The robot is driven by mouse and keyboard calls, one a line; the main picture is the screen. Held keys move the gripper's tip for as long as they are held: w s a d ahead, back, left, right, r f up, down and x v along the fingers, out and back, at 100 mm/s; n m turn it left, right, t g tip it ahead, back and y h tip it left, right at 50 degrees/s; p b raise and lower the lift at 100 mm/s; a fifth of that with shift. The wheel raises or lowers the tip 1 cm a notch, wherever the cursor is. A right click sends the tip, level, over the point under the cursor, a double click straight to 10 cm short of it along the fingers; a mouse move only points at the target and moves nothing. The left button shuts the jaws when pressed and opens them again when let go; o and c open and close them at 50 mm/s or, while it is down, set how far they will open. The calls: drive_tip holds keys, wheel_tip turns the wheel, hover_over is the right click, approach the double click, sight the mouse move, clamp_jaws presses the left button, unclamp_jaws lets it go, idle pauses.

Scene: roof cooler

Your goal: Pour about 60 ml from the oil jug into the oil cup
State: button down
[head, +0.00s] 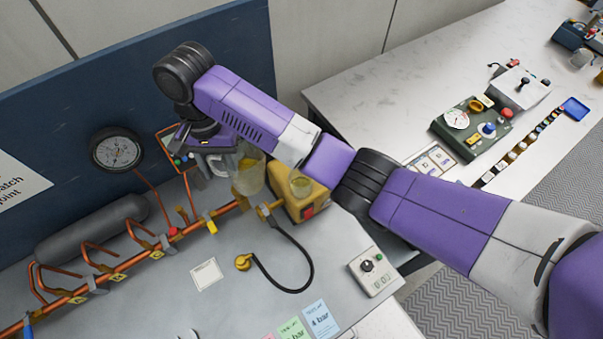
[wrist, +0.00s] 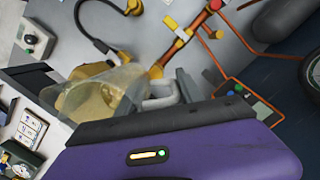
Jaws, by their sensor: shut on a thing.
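The oil jug (head: 249,174) is a clear vessel with yellowish oil in it and a pale handle on its left. My gripper (head: 217,163) is shut on that handle, and the jug also shows in the wrist view (wrist: 98,97). The jug is just left of the oil cup; I cannot tell exactly how far it is tilted. The oil cup (head: 300,185) is a small clear cup at the top of the yellow box, partly under my arm. Its contents look yellowish, but the level is unclear. I cannot make out the cup in the wrist view.
The yellow box (head: 286,207) stands on the grey bench beside a copper pipe (head: 190,229) with valves. A black hose with a brass end (head: 243,262) lies in front. A gauge (head: 117,150) is on the blue panel behind. A small control box (head: 374,271) stands front right.

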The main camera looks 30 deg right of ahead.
sight(252, 146)
drive_tip(key=shift+r, duration=0.1)
drive_tip(key=shift+s+d+r+t+y, duration=0.35)
drive_tip(key=shift+d+r+t+y, duration=0.1)
drive_tip(key=shift+r+t+y, duration=0.2)
drive_tip(key=shift+s+d+r+t+y, duration=0.35)
drive_tip(key=shift+r+t+y, duration=0.2)
drive_tip(key=shift+y, duration=0.2)
drive_tip(key=s+d+r+t+y, duration=0.1)
drive_tip(key=s+d+t+y, duration=0.1)
drive_tip(key=y, duration=0.1)
drive_tip(key=shift+d+r, duration=0.3)
drive_tip(key=shift+r, duration=0.05)
drive_tip(key=shift+s+d+r+n+t+y, duration=0.15)
drive_tip(key=shift+s+d+r+t+y, duration=0.1)
drive_tip(key=shift+r+t+y, duration=0.3)
drive_tip(key=shift+s+d+r+n+t+y, duration=0.1)
drive_tip(key=shift+d+r+n+t+y, duration=0.1)
drive_tip(key=shift+r+t+y, duration=0.3)
drive_tip(key=shift+d+r+y, duration=0.1)
drive_tip(key=shift+r+y, duration=0.25)
drive_tip(key=shift+r, duration=0.1)
drive_tip(key=shift+s+d+r+t+y, duration=0.4)
drive_tip(key=shift+r+t+y, duration=0.2)
drive_tip(key=shift+r, duration=0.1)
drive_tip(key=shift+s+d+r+t+y, duration=0.25)
drive_tip(key=shift+d+r+t+y, duration=0.15)
drive_tip(key=shift+r+y, duration=0.25)
idle(1.9)
